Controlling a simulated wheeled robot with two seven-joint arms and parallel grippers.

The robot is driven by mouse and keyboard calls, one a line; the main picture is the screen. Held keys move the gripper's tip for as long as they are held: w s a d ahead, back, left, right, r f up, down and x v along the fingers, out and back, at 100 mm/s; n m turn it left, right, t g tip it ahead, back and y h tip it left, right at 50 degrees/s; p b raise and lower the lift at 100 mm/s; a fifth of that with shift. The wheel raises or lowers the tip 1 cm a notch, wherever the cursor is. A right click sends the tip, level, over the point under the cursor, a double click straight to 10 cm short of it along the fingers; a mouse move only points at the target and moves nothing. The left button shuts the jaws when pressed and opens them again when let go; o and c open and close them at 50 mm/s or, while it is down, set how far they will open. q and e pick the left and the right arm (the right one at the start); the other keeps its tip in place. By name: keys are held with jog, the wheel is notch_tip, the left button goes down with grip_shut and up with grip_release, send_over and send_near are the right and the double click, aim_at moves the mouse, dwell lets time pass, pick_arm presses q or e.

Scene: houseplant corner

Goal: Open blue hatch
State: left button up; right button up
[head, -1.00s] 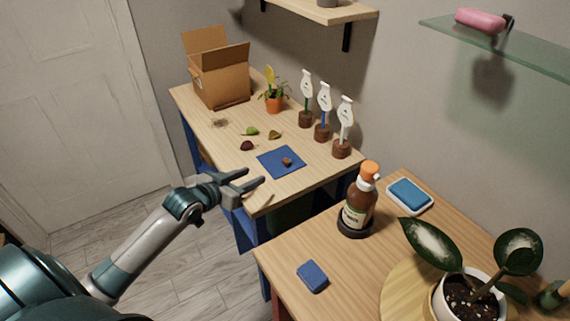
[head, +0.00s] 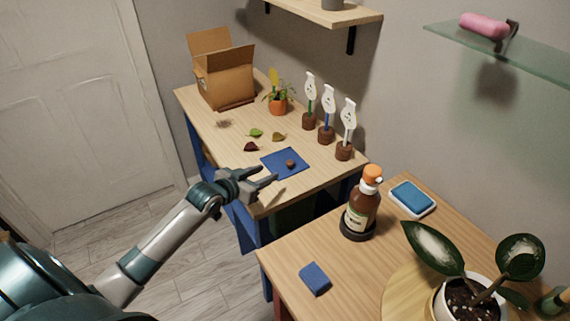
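The blue hatch (head: 273,160) is a flat blue square panel in the top of the far wooden table, with a small round brown knob (head: 290,164) on it. It lies flat and looks closed. My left gripper (head: 268,173) is at the near left edge of the hatch in the picture, its two fingers apart and pointing toward the knob. Nothing shows between the fingers. Its height above the table is hard to tell. My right gripper is not in view.
On the far table (head: 222,142) are a cardboard box (head: 225,80), an orange pot (head: 277,106), several loose leaves and three tags on brown bases (head: 326,134). The near table (head: 345,265) holds a brown bottle (head: 361,212), a blue sponge (head: 315,279) and a potted plant (head: 468,295).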

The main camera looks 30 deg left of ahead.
aim_at(288, 163)
pick_arm(q)
jog(key=p+x, duration=0.1)
jog(key=x, duration=1.1)
jog(key=shift+w, duration=0.15)
jog(key=shift+r, duration=0.1)
jog(key=shift+d, duration=0.1)
grip_shut()
